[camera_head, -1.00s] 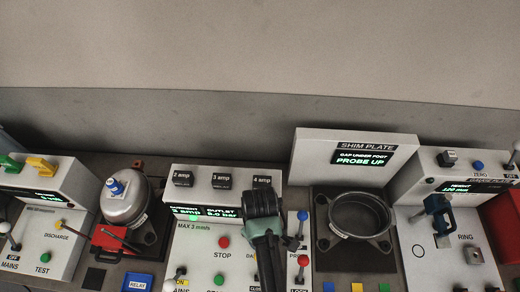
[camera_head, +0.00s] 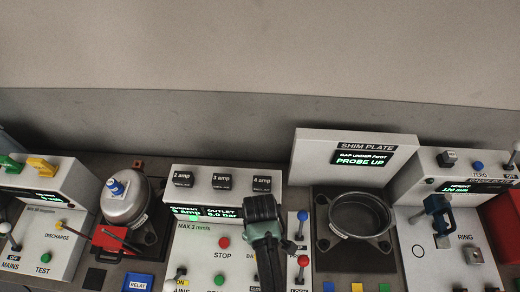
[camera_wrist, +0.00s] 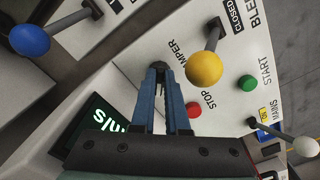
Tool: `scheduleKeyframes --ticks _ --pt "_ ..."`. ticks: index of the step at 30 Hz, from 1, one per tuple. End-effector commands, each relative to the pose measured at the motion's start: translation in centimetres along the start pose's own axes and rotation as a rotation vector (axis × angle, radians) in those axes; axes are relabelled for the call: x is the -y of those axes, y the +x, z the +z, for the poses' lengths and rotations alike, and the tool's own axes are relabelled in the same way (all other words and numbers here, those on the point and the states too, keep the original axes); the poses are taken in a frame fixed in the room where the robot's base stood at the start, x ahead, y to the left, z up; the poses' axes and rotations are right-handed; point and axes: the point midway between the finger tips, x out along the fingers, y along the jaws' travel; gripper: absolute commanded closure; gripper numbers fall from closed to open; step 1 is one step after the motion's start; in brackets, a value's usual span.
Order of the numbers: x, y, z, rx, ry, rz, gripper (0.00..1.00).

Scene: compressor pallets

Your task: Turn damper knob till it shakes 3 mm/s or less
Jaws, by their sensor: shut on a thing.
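The damper knob (camera_wrist: 157,66) is a small dark round knob beside the partly hidden DAMPER label on the white panel in the wrist view. My gripper (camera_wrist: 161,74) is shut on it, with both blue fingers reaching down to the panel. In the head view my gripper (camera_head: 262,212) covers the knob. In the wrist view a corner of the display (camera_wrist: 108,125) shows a mm/s unit, upside down, with the number hidden. The panel is marked MAX 3 mm/s.
Close to my fingers are a yellow-balled BLEED lever (camera_wrist: 204,68), set at CLOSED, a red STOP button (camera_wrist: 193,110), a green START button (camera_wrist: 247,83) and a blue-balled lever (camera_wrist: 30,39). A SHIM PLATE station (camera_head: 352,160) stands to the right.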

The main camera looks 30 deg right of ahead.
Motion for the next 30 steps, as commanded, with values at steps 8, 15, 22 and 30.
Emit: scheduleKeyframes --ticks 8,15,22,30 --pt "0.03 -0.06 -0.02 0.000 0.011 -0.001 1.00" --pt "0.11 -0.17 -0.07 0.000 0.099 -0.001 1.00" --pt "0.23 -0.26 -0.09 0.000 0.280 -0.001 1.00" --pt "0.42 -0.27 -0.23 -0.001 0.536 -0.001 1.00"
